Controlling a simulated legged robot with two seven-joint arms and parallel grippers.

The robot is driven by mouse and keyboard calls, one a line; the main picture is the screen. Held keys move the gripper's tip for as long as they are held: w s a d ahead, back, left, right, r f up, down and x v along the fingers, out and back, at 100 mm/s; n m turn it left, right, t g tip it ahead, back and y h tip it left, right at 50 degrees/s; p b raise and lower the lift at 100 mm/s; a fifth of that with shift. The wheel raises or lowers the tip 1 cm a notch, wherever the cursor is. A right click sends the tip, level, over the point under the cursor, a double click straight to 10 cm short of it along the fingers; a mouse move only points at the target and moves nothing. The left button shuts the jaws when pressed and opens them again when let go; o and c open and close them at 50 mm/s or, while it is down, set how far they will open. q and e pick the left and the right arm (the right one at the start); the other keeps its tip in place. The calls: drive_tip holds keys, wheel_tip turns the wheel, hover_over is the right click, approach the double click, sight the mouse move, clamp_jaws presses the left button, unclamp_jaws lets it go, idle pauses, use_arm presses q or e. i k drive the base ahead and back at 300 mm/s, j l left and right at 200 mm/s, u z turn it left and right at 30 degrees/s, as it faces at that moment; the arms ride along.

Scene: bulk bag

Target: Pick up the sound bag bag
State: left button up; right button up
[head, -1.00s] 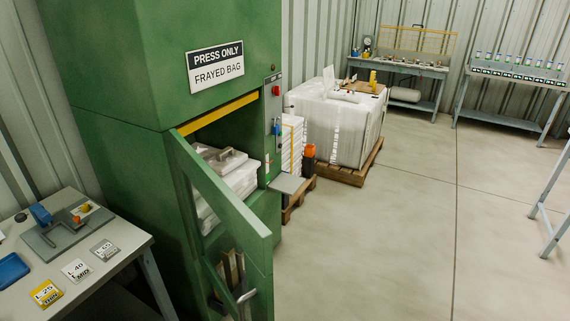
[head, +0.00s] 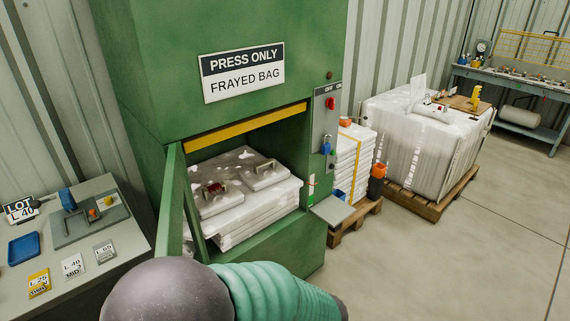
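A stack of white bags (head: 250,222) lies inside the green press (head: 222,120). Two bags lie side by side on its top. The left one (head: 214,197) has a handle and a red mark near it. The right one (head: 266,176) has a pale handle and shows no red mark. A sign (head: 243,73) on the press reads "PRESS ONLY FRAYED BAG". Which bag is meant as sound is not labelled here. My arm in a teal sleeve crosses the bottom of the view, but neither gripper shows.
The press door (head: 172,205) stands open at the left of the opening. A grey shelf (head: 333,210) juts out at its right. A wrapped bulk load (head: 415,140) stands on a pallet (head: 432,204) farther right. A bench (head: 115,245) with tags is at left. The right floor is clear.

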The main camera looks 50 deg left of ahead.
sight(262, 173)
drive_tip(key=i+u, duration=0.25)
drive_tip(key=i, duration=0.35)
drive_tip(key=i+u, duration=0.25)
drive_tip(key=i, duration=0.3)
drive_tip(key=i+l+u, duration=0.25)
drive_tip(key=i, duration=0.35)
drive_tip(key=i+j+u, duration=0.1)
drive_tip(key=u, duration=0.35)
drive_tip(key=i+u, duration=0.25)
drive_tip(key=u, duration=0.25)
drive_tip(key=i+u, duration=0.15)
drive_tip(key=u, duration=0.3)
drive_tip(key=i+l+u, duration=0.15)
drive_tip(key=u, duration=0.3)
drive_tip(key=i+l+u, duration=0.1)
drive_tip(key=u, duration=0.4)
drive_tip(key=i+l+u, duration=0.4)
